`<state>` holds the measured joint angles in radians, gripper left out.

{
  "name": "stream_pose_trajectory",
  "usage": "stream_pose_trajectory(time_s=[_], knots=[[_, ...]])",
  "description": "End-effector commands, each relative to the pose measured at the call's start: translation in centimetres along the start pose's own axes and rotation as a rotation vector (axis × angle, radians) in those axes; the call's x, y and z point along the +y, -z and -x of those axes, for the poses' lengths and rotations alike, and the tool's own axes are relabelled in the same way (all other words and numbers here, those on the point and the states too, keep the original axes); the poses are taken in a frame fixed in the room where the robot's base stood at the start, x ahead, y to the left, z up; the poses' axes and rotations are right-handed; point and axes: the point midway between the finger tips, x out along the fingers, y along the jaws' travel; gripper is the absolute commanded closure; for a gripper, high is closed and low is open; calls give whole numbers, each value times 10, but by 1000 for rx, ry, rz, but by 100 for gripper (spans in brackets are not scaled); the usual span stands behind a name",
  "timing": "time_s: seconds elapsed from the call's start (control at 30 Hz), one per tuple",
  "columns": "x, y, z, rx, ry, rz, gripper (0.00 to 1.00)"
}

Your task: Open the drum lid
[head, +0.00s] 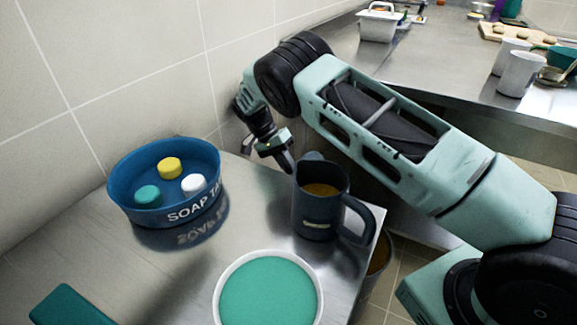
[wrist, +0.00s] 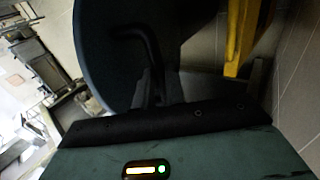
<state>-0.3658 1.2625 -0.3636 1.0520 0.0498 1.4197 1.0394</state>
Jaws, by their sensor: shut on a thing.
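In the wrist view a large dark round lid (wrist: 105,45) fills the upper middle, seen nearly face-on. A black bent handle (wrist: 147,42) stands on it. My gripper (wrist: 158,88) is shut on the handle's lower end, though this contact is dark and hard to make out. In the head view my gripper (head: 283,158) points down just behind the grey pitcher. The drum and its lid cannot be made out in the head view, so I cannot tell how far the lid is open.
A grey pitcher (head: 318,215) with brown liquid stands near the counter's right edge, close to my gripper. A blue soap tub (head: 140,210) and a white-rimmed teal bowl (head: 219,305) share that counter. A yellow object (wrist: 238,40) hangs right of the lid.

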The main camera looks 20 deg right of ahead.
Motion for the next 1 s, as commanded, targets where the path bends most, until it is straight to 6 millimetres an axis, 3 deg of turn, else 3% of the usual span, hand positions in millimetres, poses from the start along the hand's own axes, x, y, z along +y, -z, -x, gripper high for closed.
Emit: stream_pose_trajectory(time_s=[0.03, 0.1, 0.47, 1.0], knots=[[-4, -5, -9, -11, -5, 7, 82], [-4, -4, -8, -9, -5, 7, 66], [1, -2, 1, -4, -2, 3, 66], [52, -2, 70, -5, -1, 4, 66]])
